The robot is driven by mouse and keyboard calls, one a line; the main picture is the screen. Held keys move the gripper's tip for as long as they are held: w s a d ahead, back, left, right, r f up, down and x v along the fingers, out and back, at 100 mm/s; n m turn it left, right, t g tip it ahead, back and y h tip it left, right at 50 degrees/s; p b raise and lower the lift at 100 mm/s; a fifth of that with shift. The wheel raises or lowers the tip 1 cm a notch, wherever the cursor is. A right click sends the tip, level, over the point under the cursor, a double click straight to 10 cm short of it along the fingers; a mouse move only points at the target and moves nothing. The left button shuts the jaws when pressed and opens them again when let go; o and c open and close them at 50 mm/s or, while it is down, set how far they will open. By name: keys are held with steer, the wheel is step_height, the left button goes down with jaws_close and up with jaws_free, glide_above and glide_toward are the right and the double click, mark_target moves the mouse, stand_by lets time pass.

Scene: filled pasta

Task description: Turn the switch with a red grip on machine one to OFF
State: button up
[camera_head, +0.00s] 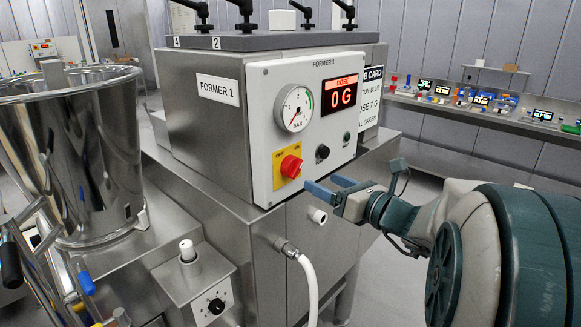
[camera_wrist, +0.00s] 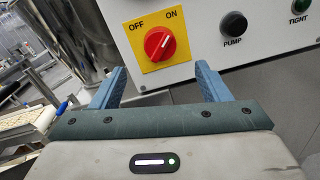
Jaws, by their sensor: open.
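The switch with the red grip (camera_head: 291,166) sits on a yellow plate low on the white front panel of the machine labelled FORMER 1 (camera_head: 218,90). In the wrist view the red switch (camera_wrist: 160,44) shows OFF at upper left and ON at upper right. The white mark on its grip points up and to the right, towards ON. My gripper (camera_head: 329,190) is just right of and below the switch in the head view. In the wrist view my gripper (camera_wrist: 160,88) has its two blue fingers apart, below the switch, with nothing between them.
The panel also bears a black PUMP knob (camera_wrist: 234,24), a green TIGHT button (camera_wrist: 300,5), a gauge (camera_head: 294,109) and a red dose display (camera_head: 339,97). A white hose (camera_head: 309,285) hangs below. A steel hopper (camera_head: 80,150) stands at left.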

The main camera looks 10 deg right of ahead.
mark_target(298, 170)
steer(key=p+x, duration=0.1)
steer(key=x, duration=0.8)
steer(key=c, duration=1)
